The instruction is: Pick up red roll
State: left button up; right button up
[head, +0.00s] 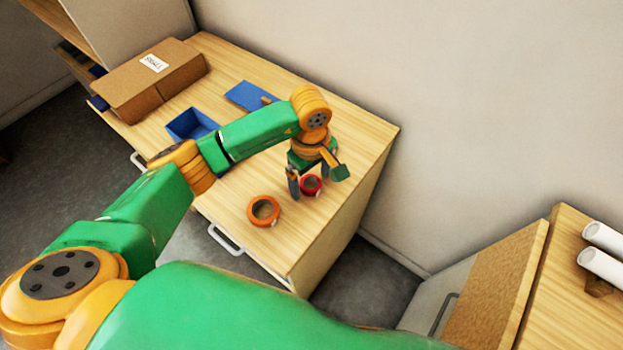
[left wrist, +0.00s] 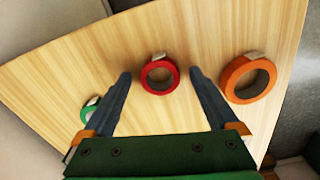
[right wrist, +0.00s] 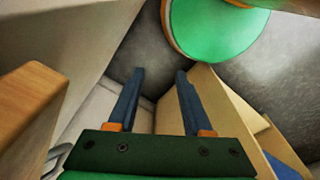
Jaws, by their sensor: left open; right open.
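The red roll (head: 311,185) is a ring of tape lying on the wooden table (head: 352,135). It also shows in the left wrist view (left wrist: 147,84), just beyond and between my open fingertips. My left gripper (head: 305,186) is open and points down over the red roll, with one finger on either side of it in the head view. Whether the fingertips are level with the roll is hard to tell. My right gripper (right wrist: 160,75) is open and empty, away from this table; it does not show in the head view.
An orange roll (head: 263,211) lies close to the red one; a green roll (left wrist: 90,110) lies on the other side. A blue box (head: 191,125), a blue lid (head: 246,95) and a cardboard box (head: 152,80) stand further left. White rolls (head: 603,264) lie on another table at right.

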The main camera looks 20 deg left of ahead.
pick_arm(q)
jog(key=c, duration=1.4)
notch_tip(320, 180, up, 3)
jog(key=b, duration=0.2)
jog(key=shift+f+b, duration=0.2)
jog(key=shift+b, duration=0.1)
jog(key=s+a+r, duration=0.3)
jog(key=s+a+r+b, duration=0.1)
jog(key=s+a+r, duration=0.2)
jog(key=s+r, duration=0.1)
jog(key=s+a+r, duration=0.3)
jog(key=shift+s+r, duration=0.2)
jog(key=shift+s, duration=0.2)
